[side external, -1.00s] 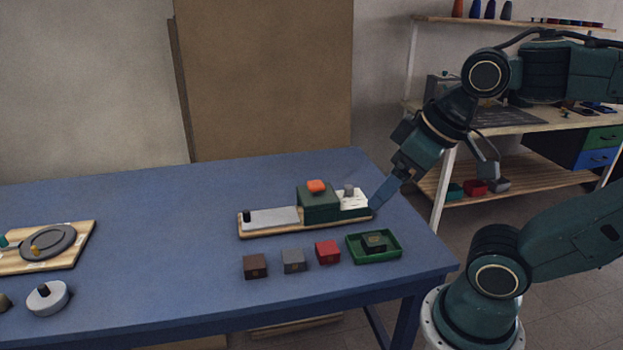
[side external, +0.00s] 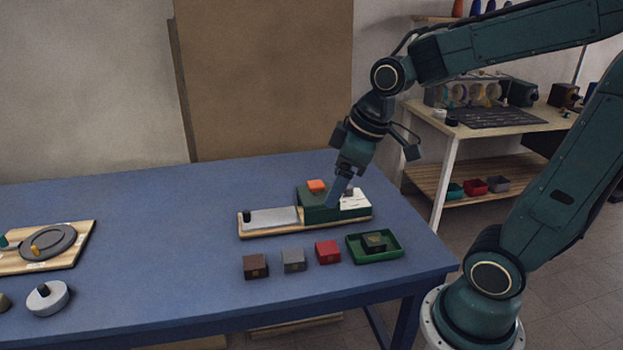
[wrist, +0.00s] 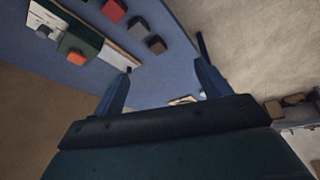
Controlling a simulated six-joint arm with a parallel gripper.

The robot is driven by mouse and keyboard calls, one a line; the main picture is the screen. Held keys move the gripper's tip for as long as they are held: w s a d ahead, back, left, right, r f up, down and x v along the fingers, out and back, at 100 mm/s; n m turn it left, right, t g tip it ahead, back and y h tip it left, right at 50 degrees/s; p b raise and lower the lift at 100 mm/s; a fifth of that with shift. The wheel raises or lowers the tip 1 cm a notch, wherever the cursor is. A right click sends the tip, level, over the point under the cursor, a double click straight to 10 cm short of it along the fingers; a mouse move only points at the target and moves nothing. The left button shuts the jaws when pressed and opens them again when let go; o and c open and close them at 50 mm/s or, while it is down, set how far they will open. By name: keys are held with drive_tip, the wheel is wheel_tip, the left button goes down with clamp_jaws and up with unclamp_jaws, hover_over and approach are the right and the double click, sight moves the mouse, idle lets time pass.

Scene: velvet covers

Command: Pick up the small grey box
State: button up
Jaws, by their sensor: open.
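The small grey box (side external: 293,261) stands on the blue table between a brown box (side external: 255,266) and a red box (side external: 327,251). It also shows near the top of the wrist view (wrist: 138,28), apart from my fingers. My gripper (side external: 335,202) points down over the green block of the wooden-based device, behind the row of boxes as seen from the side. In the wrist view my gripper (wrist: 163,70) has its two blue fingers spread with nothing between them. Whether the fingertips touch the device cannot be told.
The device has a green block (side external: 313,208) with an orange button (side external: 317,186) on a wooden base. A green tray (side external: 391,256) holding a dark box (side external: 375,242) is right of the red box. A wooden board (side external: 70,257) and a round grey item (side external: 48,299) lie far left.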

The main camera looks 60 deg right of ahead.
drive_tip(key=w+d+f+n+g+y, duration=0.1)
drive_tip(key=w+d+f+n, duration=0.25)
drive_tip(key=w+f, duration=0.35)
drive_tip(key=n+y, duration=0.1)
drive_tip(key=y, duration=0.1)
approach(293, 256)
wheel_tip(293, 256, up, 4)
drive_tip(key=shift+s+d+f, duration=0.2)
drive_tip(key=shift+s+d, duration=0.05)
drive_tip(key=shift+s, duration=0.15)
drive_tip(key=shift+x, duration=4.3)
drive_tip(key=shift+d+f, duration=0.1)
drive_tip(key=shift+d, duration=0.05)
drive_tip(key=shift+d+x, duration=0.2)
drive_tip(key=shift+x, duration=2.35)
drive_tip(key=shift+s, duration=0.1)
drive_tip(key=shift+c, duration=0.5)
drive_tip(key=c, duration=1)
